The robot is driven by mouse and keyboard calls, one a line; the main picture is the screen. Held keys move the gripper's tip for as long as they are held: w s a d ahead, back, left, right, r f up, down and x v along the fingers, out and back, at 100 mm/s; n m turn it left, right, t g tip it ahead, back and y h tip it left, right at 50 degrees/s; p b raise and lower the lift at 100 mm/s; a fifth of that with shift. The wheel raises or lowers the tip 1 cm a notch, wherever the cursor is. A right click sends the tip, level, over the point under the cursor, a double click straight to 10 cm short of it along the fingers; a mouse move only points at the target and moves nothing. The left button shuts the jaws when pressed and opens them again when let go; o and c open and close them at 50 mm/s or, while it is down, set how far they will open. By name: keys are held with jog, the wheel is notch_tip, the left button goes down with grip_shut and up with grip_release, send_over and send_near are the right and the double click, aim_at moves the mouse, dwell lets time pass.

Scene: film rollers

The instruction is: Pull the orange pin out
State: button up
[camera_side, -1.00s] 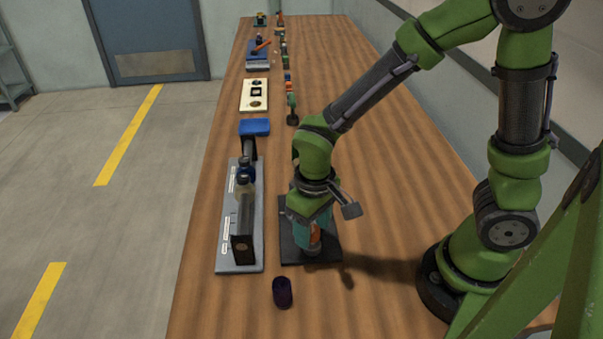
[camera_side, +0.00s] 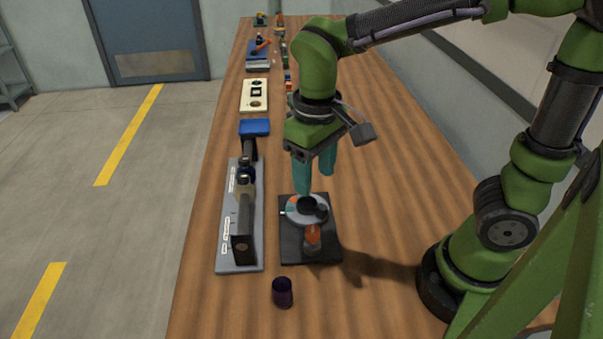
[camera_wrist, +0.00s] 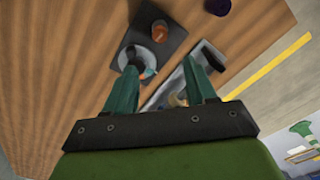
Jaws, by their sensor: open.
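The orange pin (camera_side: 312,234) appears to be the short orange upright piece at the front of a dark square base (camera_side: 291,249). In the wrist view the orange piece (camera_wrist: 160,31) shows near the top. Behind it on the base is a pale round disc (camera_side: 291,215) with an orange patch on its rim and a dark knob (camera_side: 309,203) at its middle. My gripper (camera_side: 315,181) has teal fingers, open and pointing down, above the disc.
A grey panel (camera_side: 225,258) with dark uprights and bottles stands close on the left. A dark purple cup (camera_side: 282,292) stands in front. A blue box (camera_side: 254,127) and several other items line the table behind. The table's right side is mostly clear.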

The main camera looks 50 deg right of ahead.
jog(key=shift+r, duration=1.55)
jog(key=s+d+r+m+t+y, duration=0.2)
jog(key=s+d+m+t, duration=0.2)
jog(key=d+t, duration=0.3)
jog(key=shift+d, duration=0.55)
